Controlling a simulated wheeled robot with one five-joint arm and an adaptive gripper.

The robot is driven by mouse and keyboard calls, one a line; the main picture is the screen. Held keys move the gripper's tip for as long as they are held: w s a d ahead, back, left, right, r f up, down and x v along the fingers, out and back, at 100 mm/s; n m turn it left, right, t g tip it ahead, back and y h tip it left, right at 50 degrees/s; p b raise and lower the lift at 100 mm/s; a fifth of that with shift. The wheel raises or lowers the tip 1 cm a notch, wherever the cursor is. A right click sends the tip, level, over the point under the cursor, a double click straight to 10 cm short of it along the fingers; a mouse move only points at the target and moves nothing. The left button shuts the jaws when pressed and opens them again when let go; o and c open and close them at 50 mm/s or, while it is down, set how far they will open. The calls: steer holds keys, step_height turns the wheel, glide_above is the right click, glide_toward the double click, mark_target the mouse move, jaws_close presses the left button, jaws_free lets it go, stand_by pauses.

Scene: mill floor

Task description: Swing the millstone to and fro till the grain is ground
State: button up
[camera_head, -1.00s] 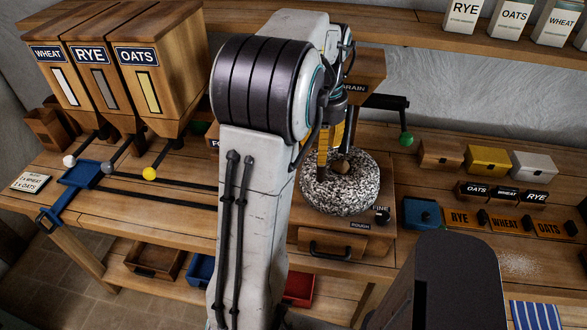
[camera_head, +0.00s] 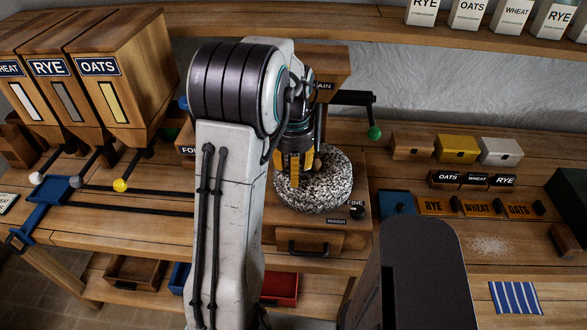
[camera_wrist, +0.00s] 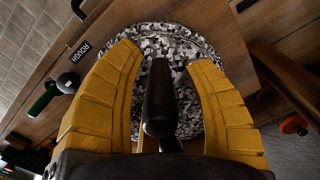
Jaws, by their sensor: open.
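The millstone (camera_head: 325,190) is a round, black-and-white speckled stone on a wooden mill housing (camera_head: 345,240). It fills the middle of the wrist view (camera_wrist: 190,45). A dark upright handle (camera_wrist: 158,95) stands between my gripper's two yellow fingers in the wrist view. My gripper (camera_wrist: 166,55) is open, with a finger on either side of the handle and gaps to it. In the head view my gripper (camera_head: 297,172) is over the left part of the stone and hides the handle. No grain shows on the stone.
A dial (camera_head: 356,211) sits beside the stone, near FINE and ROUGH labels. A crank with a green knob (camera_head: 374,133) projects behind right. A drawer (camera_head: 308,243) is below the stone. Hoppers (camera_head: 115,85) stand left; small boxes (camera_head: 457,149) and labelled blocks (camera_head: 480,206) lie right.

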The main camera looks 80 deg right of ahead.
steer(key=shift+f, duration=0.1)
jaws_close()
stand_by(0.5)
